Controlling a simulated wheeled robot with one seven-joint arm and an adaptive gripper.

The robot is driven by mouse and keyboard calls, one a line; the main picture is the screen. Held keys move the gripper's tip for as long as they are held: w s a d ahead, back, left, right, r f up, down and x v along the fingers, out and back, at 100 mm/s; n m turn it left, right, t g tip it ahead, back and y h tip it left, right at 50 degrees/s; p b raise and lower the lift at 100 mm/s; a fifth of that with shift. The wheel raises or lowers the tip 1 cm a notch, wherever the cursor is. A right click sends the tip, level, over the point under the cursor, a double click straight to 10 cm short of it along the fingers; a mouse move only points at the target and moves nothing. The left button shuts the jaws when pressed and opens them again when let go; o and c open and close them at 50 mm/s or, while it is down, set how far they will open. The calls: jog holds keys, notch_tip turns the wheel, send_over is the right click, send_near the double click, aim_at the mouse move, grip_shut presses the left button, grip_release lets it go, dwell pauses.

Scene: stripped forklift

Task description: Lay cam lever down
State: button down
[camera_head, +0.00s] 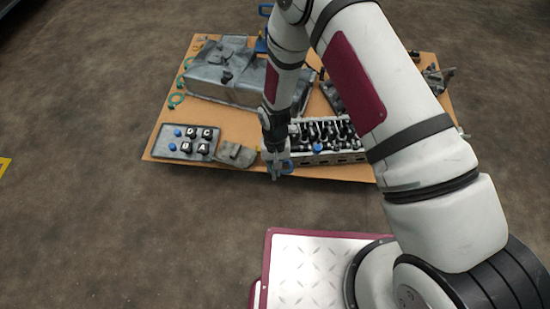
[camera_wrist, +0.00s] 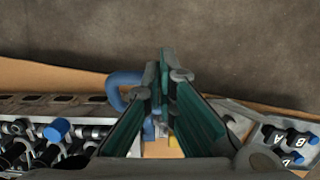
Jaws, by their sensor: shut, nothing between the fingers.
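My gripper (camera_head: 275,172) points down at the front edge of the board, by the left end of the cylinder head (camera_head: 342,158). In the wrist view my gripper (camera_wrist: 165,72) has its green fingers converging at the tips, shut with nothing held. A blue loop-shaped part (camera_wrist: 120,80) is just left of the fingers and partly hidden behind them. Its blue edge also shows beside my gripper in the head view (camera_head: 289,165). I cannot tell for sure whether this is the cam lever, or whether a finger touches it.
A grey panel (camera_head: 184,155) with blue and black lettered knobs lies left of my gripper. A small grey part (camera_head: 236,154) sits between. A large grey cover (camera_head: 225,78) lies behind. The brown board (camera_head: 160,125) ends close in front; bare floor lies beyond.

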jog(key=shift+s+d+f+b, duration=0.1)
jog(key=shift+s+f+b, duration=0.25)
jog(key=shift+f, duration=0.45)
jog(key=shift+s+f+b, duration=0.2)
jog(key=shift+s+f, duration=0.2)
jog(key=shift+f, duration=0.4)
jog(key=shift+s+d+f+b, duration=0.1)
jog(key=shift+s+f+b, duration=0.25)
jog(key=shift+f, duration=0.45)
jog(key=shift+r, duration=0.1)
